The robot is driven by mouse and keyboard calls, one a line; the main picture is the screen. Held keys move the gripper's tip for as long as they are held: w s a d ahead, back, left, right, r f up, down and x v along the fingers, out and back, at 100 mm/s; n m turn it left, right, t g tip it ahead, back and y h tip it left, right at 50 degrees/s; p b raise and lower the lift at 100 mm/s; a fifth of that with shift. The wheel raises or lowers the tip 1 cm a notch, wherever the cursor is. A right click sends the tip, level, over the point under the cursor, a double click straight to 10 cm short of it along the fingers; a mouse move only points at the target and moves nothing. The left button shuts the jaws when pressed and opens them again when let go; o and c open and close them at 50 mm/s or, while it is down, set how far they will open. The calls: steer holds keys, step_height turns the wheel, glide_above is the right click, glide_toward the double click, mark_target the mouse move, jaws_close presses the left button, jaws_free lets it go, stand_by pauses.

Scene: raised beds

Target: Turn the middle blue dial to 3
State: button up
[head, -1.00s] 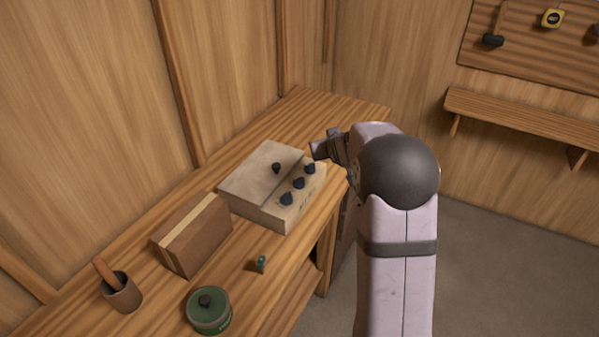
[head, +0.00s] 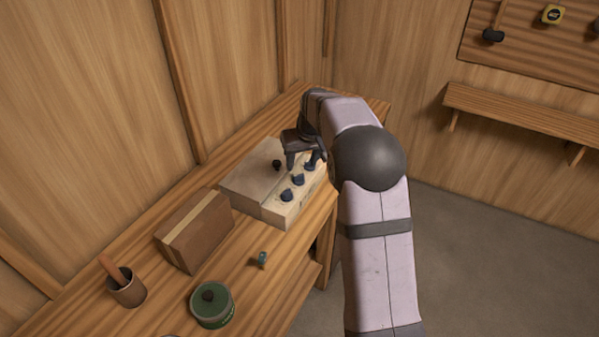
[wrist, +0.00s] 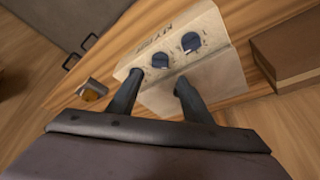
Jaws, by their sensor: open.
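The control box (head: 250,190) sits on the bench with a row of three blue dials on its sloped front. The middle blue dial (head: 298,180) shows in the head view, and it also shows in the wrist view (wrist: 160,60). The near dial (head: 286,195) is clear of my gripper. The far dial (head: 311,166) is partly covered by a finger. My gripper (head: 303,164) is open and empty, over the far part of the box. In the wrist view its fingertips (wrist: 157,80) appear on either side of the middle dial, seemingly apart from it. The dial's setting is too small to read.
A brown box (head: 196,235), a cup with a wooden handle (head: 126,290), a green tin (head: 212,307) and a small teal item (head: 262,259) lie nearer on the bench. Wooden walls stand behind.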

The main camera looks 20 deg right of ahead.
mark_target(299, 175)
steer(key=shift+p+x, duration=1.5)
steer(key=shift+x, duration=2.2)
steer(key=c, duration=1.1)
